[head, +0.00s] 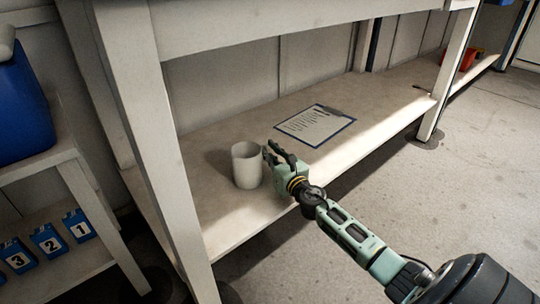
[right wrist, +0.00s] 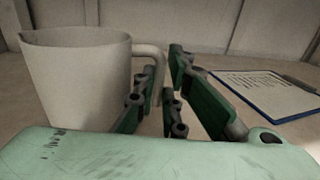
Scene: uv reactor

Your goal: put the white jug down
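The white jug (head: 246,167) stands upright on the low shelf (head: 222,228) under the bench. In the right wrist view the jug (right wrist: 75,80) fills the left side, its handle (right wrist: 151,51) pointing right. My right gripper (head: 271,152) is just right of the jug, at the handle side. In the wrist view the fingers of the right gripper (right wrist: 166,66) are spread apart, with a gap between them. The handle's outer part is beside the left finger, which partly hides it; contact cannot be told. My left gripper is not in view.
A clipboard with a sheet (head: 316,125) lies on the shelf behind and right of the gripper. A bench leg (head: 165,130) rises in front at left. A side stand at left holds a blue container (head: 22,105) and numbered blue blocks (head: 47,240). The shelf between jug and clipboard is clear.

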